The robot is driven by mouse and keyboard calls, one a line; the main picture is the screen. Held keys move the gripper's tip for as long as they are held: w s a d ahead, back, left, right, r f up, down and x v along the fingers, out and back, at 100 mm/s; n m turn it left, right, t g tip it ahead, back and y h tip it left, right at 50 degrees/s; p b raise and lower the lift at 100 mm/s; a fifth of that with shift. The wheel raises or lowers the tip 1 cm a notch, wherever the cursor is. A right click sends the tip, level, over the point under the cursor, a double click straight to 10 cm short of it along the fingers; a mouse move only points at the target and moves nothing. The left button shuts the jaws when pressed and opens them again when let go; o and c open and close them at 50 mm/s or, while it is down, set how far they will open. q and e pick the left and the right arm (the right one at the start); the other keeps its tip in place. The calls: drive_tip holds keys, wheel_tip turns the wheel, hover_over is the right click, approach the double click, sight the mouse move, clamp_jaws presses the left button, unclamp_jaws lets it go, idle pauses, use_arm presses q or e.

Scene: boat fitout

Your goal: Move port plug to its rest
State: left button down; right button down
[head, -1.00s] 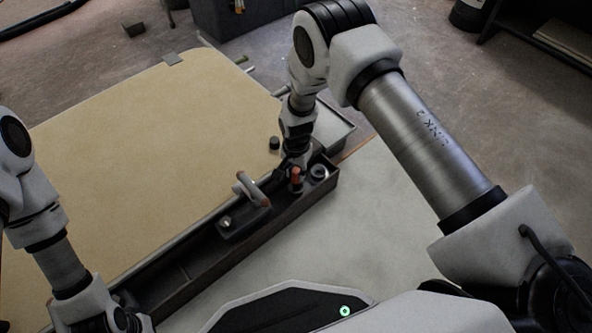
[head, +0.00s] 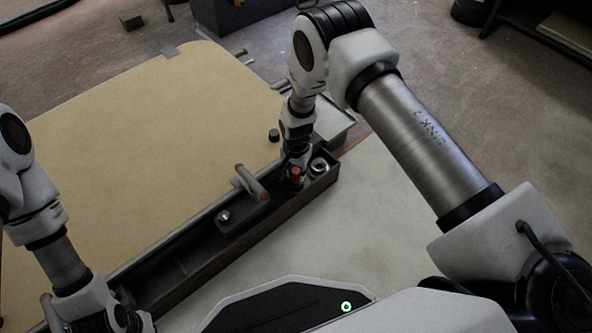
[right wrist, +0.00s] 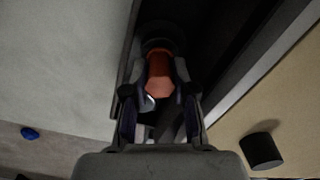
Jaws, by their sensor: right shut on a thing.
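The port plug, an orange-red piece (head: 296,178), is at the right end of a long dark trough. My right gripper (right wrist: 160,98) is shut on it, with a finger on each side in the right wrist view; the plug's orange top (right wrist: 160,72) shows between them. In the head view the gripper points down into the trough, and I cannot tell whether the plug touches the floor. A round grey ring-shaped fitting (head: 319,167) stands just right of the plug; I cannot tell whether it is the rest. My left gripper (head: 125,320) is partly cut off at the bottom left; its fingers are unclear.
The dark trough (head: 175,272) runs along the edge of a tan board (head: 150,130). A handle with a reddish-brown end (head: 250,183) lies across it. A small black cylinder (head: 273,135) stands on the board. The grey surface (head: 370,215) in front is clear.

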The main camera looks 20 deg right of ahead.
drive_tip(key=shift+f, duration=0.25)
drive_tip(key=c, duration=0.9)
unclamp_jaws()
drive_tip(key=shift+o, duration=0.2)
wheel_tip(320, 180, up, 12)
